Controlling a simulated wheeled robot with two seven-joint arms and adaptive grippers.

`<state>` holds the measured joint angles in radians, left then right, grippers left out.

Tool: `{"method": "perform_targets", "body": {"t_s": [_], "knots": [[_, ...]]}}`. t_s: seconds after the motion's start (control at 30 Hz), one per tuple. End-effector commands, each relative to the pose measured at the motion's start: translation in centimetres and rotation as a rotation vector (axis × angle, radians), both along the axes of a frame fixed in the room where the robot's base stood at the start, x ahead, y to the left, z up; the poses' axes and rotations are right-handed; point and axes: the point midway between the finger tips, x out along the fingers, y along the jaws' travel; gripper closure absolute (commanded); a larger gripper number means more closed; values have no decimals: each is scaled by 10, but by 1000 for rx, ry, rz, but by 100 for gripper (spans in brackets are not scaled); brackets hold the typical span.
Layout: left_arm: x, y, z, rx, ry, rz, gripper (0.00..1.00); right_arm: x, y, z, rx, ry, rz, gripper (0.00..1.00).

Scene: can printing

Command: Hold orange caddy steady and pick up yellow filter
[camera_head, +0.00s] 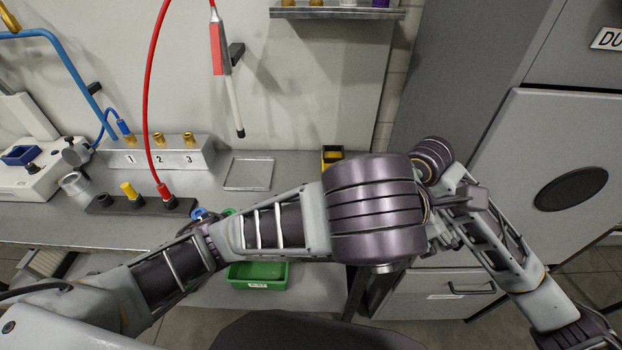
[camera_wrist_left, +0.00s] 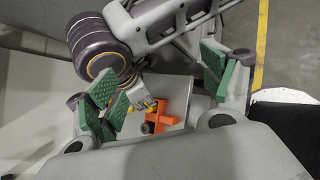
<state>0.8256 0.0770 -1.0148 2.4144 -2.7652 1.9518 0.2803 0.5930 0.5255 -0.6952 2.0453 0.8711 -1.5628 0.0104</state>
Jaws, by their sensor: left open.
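In the left wrist view my left gripper (camera_wrist_left: 162,85) is open. Its green-padded fingers stand wide apart, with nothing clamped between them. An orange caddy (camera_wrist_left: 180,124) shows beyond and between the fingers, lower in that view, with a dark round part at its left. Small yellow bits show beside it, but I cannot tell whether one is the yellow filter. My right arm crosses the top of the wrist view. Its gripper cannot be made out clearly there or among the crowded arm parts in the head view. The caddy is not visible in the head view.
A grey bench holds a numbered block (camera_head: 160,154), a dark holder strip (camera_head: 135,204), a flat tray (camera_head: 249,173) and a yellow-and-black bin (camera_head: 332,155). A green bin (camera_head: 257,275) sits lower. A grey cabinet (camera_head: 545,150) stands at right. My arms cover the bench's right end.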

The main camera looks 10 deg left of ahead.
Motion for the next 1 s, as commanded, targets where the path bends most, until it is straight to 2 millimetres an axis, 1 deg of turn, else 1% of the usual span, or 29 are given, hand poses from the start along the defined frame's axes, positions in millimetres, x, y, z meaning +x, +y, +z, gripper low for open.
{"method": "perform_targets", "body": {"t_s": [0.23, 0.37, 0.6, 0.77, 0.9, 1.0], "knots": [[29, 1, 22, 15, 8, -40, 19, 0, 0, 0, 0, 0, 0, 64], [49, 2, 39, 18, 17, -83, 19, 0, 0, 0, 0, 0, 0, 64], [82, 8, 78, 1, 31, -178, 19, 0, 0, 0, 0, 0, 0, 64], [101, 15, 108, -26, 35, -251, 19, 0, 0, 0, 0, 0, 0, 64], [120, 25, 135, -52, 28, -321, 19, 0, 0, 0, 0, 0, 0, 64], [132, 32, 152, -67, 21, -366, 19, 0, 0, 0, 0, 0, 0, 64]]}}
